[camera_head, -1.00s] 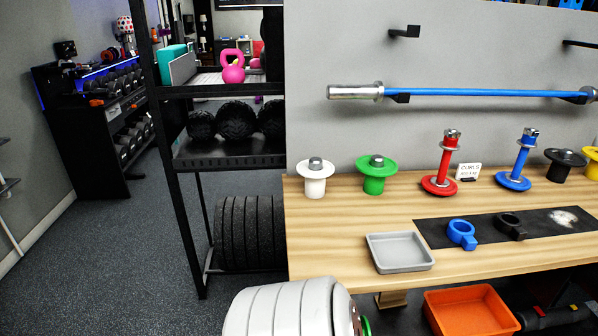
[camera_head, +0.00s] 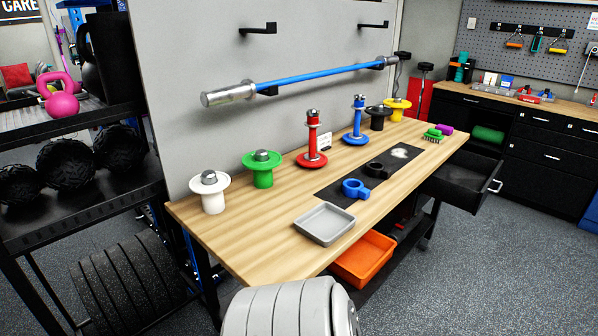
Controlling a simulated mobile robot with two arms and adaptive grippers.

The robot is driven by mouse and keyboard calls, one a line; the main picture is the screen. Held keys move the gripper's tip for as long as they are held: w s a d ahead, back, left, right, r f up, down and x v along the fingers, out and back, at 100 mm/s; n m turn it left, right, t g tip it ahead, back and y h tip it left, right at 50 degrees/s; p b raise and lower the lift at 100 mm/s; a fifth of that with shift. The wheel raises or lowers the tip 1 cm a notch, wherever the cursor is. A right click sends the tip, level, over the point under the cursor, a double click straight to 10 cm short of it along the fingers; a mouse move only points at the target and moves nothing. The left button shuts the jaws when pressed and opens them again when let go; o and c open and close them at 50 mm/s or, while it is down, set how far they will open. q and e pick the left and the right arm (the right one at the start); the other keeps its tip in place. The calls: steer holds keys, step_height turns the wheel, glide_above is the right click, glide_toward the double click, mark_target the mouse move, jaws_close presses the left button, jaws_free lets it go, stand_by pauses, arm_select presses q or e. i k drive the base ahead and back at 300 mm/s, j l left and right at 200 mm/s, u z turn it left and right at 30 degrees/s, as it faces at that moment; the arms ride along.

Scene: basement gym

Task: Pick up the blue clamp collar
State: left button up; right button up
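The blue clamp collar (camera_head: 355,189) lies on a black mat (camera_head: 340,199) on the wooden workbench (camera_head: 255,232). It is a ring with a short tab pointing right. A black clamp collar (camera_head: 376,170) lies just behind it on the same mat. Neither of my grippers is in view, so nothing is seen touching the blue collar.
A grey tray (camera_head: 324,224) sits in front of the mat. White (camera_head: 212,194), green (camera_head: 262,170), red (camera_head: 312,145) and blue (camera_head: 356,128) holders stand behind it. A bar (camera_head: 300,77) hangs on the wall. An orange bin (camera_head: 362,258) is below; an open drawer (camera_head: 462,180) juts out right.

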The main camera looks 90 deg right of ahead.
mark_target(356, 190)
steer(key=i+z, duration=0.15)
steer(key=z, duration=0.3)
steer(key=i+z, duration=0.15)
steer(key=z, duration=0.3)
steer(key=i+z, duration=0.1)
steer(key=z, duration=0.3)
steer(key=i+j+z, duration=0.1)
steer(key=z, duration=0.35)
steer(key=i+j+z, duration=0.15)
steer(key=z, duration=0.3)
